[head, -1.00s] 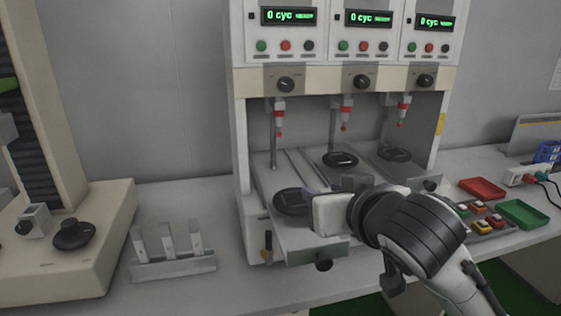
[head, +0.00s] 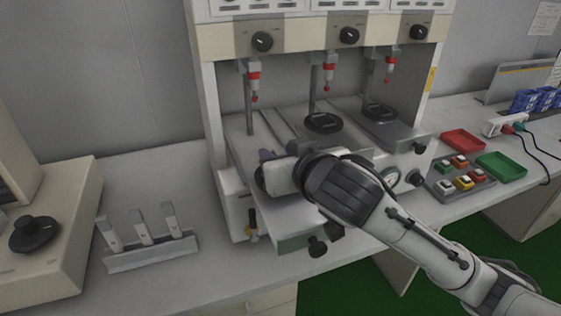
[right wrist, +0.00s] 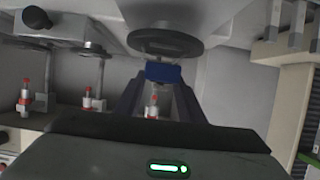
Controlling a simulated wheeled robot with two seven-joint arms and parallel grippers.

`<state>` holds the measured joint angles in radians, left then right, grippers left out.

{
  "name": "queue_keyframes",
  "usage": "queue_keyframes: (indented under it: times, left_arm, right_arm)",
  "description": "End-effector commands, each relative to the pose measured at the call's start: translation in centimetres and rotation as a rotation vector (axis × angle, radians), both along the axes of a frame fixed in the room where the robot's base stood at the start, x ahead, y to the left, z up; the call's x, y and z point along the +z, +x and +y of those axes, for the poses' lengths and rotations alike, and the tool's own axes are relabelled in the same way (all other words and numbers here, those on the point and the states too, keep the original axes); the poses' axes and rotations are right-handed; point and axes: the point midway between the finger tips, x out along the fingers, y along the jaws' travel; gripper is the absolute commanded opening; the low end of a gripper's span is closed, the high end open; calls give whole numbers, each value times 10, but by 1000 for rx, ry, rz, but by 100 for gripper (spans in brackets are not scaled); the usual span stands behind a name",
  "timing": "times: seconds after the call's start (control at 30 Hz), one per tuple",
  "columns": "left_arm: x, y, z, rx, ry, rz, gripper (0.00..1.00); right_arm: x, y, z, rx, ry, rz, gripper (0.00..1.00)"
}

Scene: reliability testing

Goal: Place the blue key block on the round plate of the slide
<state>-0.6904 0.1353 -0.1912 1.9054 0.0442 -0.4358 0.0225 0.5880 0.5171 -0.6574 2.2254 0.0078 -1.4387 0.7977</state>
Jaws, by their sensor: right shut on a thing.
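My right gripper (head: 268,172) is over the pulled-out left slide (head: 300,238) of the tester and hides its round plate in the head view. In the right wrist view, which looks upside down, the gripper (right wrist: 160,88) is shut on the blue key block (right wrist: 163,72). The dark round plate (right wrist: 165,40) lies just beyond the block, whose edge comes close to the plate's rim. I cannot tell whether they touch. The block is not clearly visible in the head view. My left gripper is not in view.
Two other slides carry dark round plates (head: 323,122) (head: 380,112) under red-tipped plungers (head: 328,78). A rack with white strips (head: 150,250) stands left. On the right are a red tray (head: 463,140), a green tray (head: 502,166) and a holder with coloured blocks (head: 433,186).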

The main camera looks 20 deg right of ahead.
Motion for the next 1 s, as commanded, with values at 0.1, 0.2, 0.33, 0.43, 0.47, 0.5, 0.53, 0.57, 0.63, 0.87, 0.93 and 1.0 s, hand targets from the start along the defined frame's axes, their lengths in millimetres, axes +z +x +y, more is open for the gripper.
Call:
queue_keyframes:
  times: [0.1,0.2,0.33,0.43,0.47,0.5,0.53,0.57,0.63,0.87,0.93,1.0]
  left_arm:
    - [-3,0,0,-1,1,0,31]
    - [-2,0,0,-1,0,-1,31]
    - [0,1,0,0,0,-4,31]
    - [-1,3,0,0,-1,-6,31]
    - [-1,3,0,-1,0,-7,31]
    - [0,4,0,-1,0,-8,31]
    - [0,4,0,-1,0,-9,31]
    - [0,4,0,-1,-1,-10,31]
    - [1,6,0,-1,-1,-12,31]
    - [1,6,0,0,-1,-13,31]
    - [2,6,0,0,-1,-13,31]
    - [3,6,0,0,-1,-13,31]
  right_arm:
    - [-17,0,-1,0,-2,1,12]
    - [-18,0,0,0,-1,-1,12]
    - [-17,0,0,0,-1,-1,12]
    - [-20,0,0,0,0,0,12]
    - [-21,0,0,-1,0,0,12]
    - [-21,0,0,-1,0,0,39]
    - [-21,0,0,-1,0,0,44]
    - [-21,0,0,-1,0,0,49]
    - [-21,0,0,-1,-1,0,54]
    - [-20,0,0,-1,-1,0,54]
    - [-19,0,0,-1,-1,-1,54]
    - [-15,0,0,0,-1,-2,54]
